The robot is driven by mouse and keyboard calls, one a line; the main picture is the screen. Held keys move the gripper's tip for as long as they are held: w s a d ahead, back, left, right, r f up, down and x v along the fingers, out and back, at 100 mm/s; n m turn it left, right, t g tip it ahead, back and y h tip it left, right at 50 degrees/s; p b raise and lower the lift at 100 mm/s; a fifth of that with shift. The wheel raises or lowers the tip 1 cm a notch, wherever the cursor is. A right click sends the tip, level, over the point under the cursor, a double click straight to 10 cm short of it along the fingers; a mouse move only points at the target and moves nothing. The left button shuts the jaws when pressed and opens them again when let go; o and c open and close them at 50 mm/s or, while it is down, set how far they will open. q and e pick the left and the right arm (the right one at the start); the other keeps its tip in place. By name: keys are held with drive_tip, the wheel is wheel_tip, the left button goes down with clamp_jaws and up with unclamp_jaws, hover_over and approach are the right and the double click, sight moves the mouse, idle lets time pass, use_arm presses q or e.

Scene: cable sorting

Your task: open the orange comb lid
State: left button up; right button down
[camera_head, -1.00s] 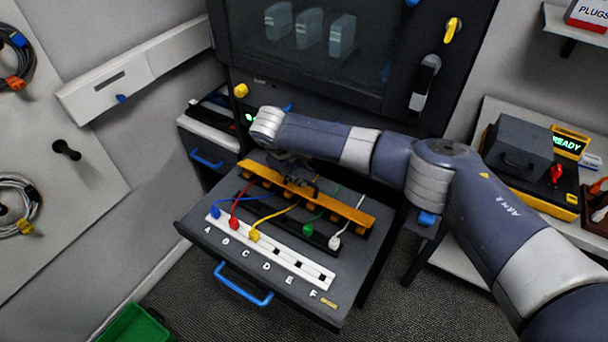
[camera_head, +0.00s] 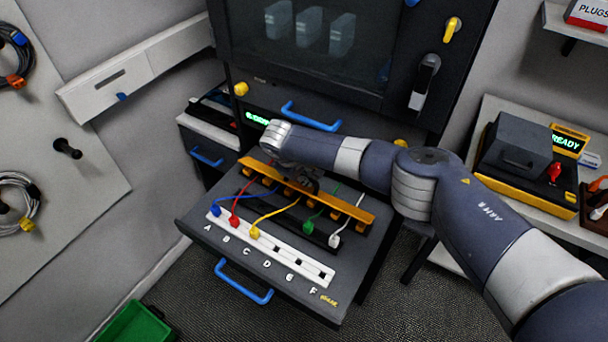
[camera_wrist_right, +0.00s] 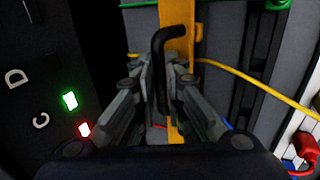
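The orange comb lid (camera_head: 345,205) is a long toothed bar lying across the cables on the grey pull-out tray (camera_head: 205,237). Its black bent handle (camera_wrist_right: 171,42) stands up between the fingers of my right gripper (camera_wrist_right: 160,82) in the right wrist view. The fingers are close together on either side of the handle; whether they press on it is unclear. In the head view my right gripper (camera_head: 306,178) is at the middle of the lid, partly hidden by its own wrist. The lid appears down over the cables. My left gripper is not in view.
Blue, red, yellow, green and white cables run under the lid to their plugs. A white lettered socket strip (camera_head: 285,253) lies in front. A blue tray handle (camera_head: 243,282) is at the front edge. A dark cabinet (camera_head: 300,70) stands close behind.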

drive_tip(key=shift+w+d+b, duration=0.1)
drive_tip(key=shift+w+b, duration=0.15)
drive_tip(key=shift+b, duration=0.2)
drive_tip(key=shift+w+d+r+g+y+b, duration=0.2)
drive_tip(key=shift+g+y+b, duration=0.25)
drive_tip(key=shift+g, duration=0.15)
drive_tip(key=c, duration=1.6)
unclamp_jaws()
drive_tip(key=shift+c, duration=0.2)
drive_tip(key=v, duration=1.2)
